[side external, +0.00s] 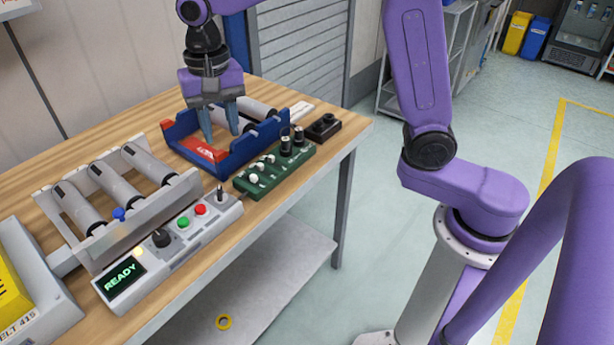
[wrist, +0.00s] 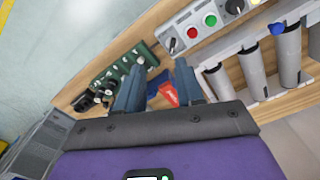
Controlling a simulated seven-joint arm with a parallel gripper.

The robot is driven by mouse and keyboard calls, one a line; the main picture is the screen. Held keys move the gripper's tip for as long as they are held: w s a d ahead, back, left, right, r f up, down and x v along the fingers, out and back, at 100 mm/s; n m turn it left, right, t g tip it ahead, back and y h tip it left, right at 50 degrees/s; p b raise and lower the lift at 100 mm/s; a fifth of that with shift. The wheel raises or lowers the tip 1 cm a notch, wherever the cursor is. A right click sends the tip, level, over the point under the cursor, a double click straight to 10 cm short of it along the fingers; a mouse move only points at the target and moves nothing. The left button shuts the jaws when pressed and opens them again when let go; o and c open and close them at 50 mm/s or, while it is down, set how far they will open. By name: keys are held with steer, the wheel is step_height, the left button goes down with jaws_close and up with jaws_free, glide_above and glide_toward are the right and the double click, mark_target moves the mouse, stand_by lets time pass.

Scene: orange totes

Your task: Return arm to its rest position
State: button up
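My gripper (side external: 221,130) hangs pointing down over the blue-sided frame (side external: 250,148) on the wooden table, its two blue-grey fingers apart. Nothing shows between the fingers. In the wrist view the fingers of my gripper (wrist: 160,80) are also spread, with part of a red piece visible beyond them. The red piece (side external: 197,147) with white lettering lies at the near left side of the blue frame. I cannot tell whether the fingertips touch the frame.
A grey roller conveyor (side external: 92,250) stands to the left. In front are a control box (side external: 175,245) with a lit READY screen and a green knob panel (side external: 272,178). A black device (side external: 324,127) sits near the table's right corner.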

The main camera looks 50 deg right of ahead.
steer(key=s+d+f+n, duration=0.1)
steer(key=s+d+n, duration=0.3)
steer(key=s, duration=0.5)
steer(key=s+d+f+n, duration=0.2)
steer(key=s+d+n, duration=0.3)
steer(key=s+n, duration=0.3)
steer(key=s+d+f+n, duration=0.2)
steer(key=s+d+n, duration=0.3)
steer(key=s, duration=0.5)
steer(key=shift+s+n, duration=0.3)
steer(key=shift+n, duration=0.1)
steer(key=shift+r, duration=0.1)
